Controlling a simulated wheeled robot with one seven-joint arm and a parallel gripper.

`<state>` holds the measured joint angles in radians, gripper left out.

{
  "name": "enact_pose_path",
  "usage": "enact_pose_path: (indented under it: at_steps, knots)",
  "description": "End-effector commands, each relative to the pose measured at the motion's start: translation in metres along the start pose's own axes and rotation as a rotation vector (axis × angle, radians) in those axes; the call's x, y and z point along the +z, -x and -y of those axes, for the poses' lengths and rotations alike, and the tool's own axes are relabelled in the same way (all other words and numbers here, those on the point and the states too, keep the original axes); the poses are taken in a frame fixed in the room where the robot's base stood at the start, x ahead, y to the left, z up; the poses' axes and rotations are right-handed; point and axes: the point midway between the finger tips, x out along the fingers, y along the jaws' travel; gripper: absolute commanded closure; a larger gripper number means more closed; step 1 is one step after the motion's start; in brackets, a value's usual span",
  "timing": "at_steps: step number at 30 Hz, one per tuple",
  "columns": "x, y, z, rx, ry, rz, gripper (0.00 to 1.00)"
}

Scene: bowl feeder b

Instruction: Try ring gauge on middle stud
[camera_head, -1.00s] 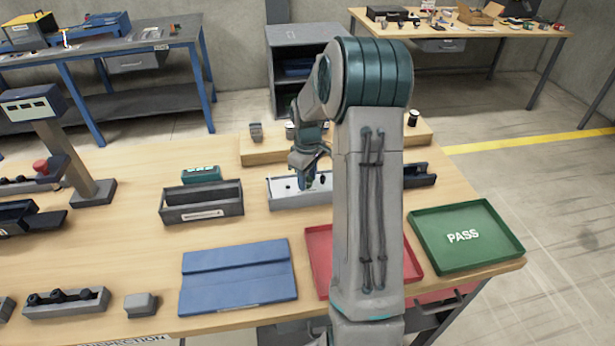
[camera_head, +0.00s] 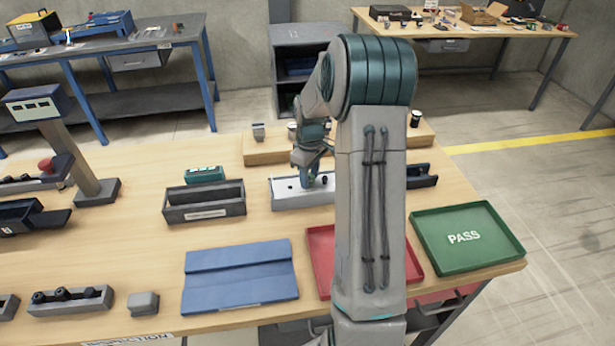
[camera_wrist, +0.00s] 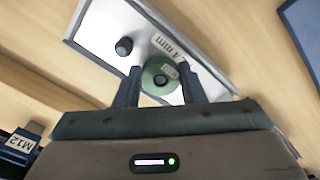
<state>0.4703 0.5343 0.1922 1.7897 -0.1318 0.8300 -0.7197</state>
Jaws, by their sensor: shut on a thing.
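My gripper (camera_wrist: 160,88) is shut on the ring gauge (camera_wrist: 152,70), a round green-grey ring with a pale tag and a dark centre. The ring is over the white-topped stud block (camera_wrist: 95,30), which also shows in the head view (camera_head: 290,203). One dark stud (camera_wrist: 124,46) stands bare on the block, up and left of the ring in the wrist view. I cannot tell whether the ring is around a stud or just above one. In the head view my gripper (camera_head: 308,182) is low over the block, and my arm hides the block's right end.
A dark open tray (camera_head: 205,212) is left of the block, with a wooden riser (camera_head: 265,155) behind. A blue folded mat (camera_head: 240,275), a red tray (camera_head: 322,245) and a green PASS tray (camera_head: 470,262) lie in front. Bare table shows around the block.

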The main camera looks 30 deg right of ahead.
Motion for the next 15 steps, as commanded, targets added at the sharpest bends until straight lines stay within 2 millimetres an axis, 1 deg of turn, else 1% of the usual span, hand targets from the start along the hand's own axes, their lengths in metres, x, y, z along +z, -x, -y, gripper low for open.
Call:
enact_pose_path:
  at_steps: [1,15]
  knots:
    - [0.0,0.005,0.0,0.001,0.0,0.0,0.86]
    - [0.0,0.029,0.0,0.001,0.0,-0.001,0.86]
